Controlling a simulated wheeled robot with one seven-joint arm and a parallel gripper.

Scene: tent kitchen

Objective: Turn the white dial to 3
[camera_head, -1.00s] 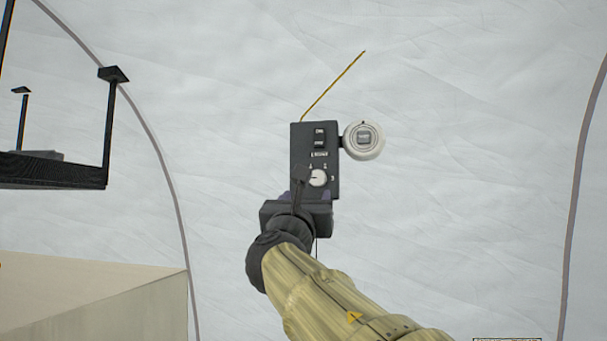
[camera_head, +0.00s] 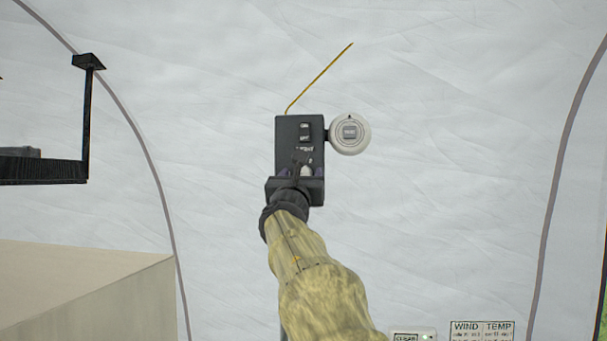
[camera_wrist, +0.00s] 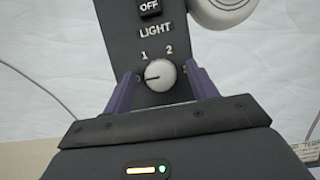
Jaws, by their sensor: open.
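The white dial (camera_wrist: 160,75) sits low on a dark grey control box (camera_wrist: 124,28), under the word LIGHT. Its dark pointer mark points left, below the 1; the 1 and 2 show above it. The marks at its sides are mostly hidden by the fingers. My gripper (camera_wrist: 161,71) is open, with one purple finger on each side of the dial. I cannot tell whether either finger touches it. In the head view my gripper (camera_head: 303,172) covers the box's lower part, and only a bit of the dial (camera_head: 307,170) shows.
An OFF switch (camera_wrist: 150,7) is above the dial. A round white device (camera_head: 349,133) is fixed at the box's right. A yellow wire (camera_head: 320,78) rises from the box top. A black shelf (camera_head: 45,170) and a beige box (camera_head: 85,290) are at the left.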

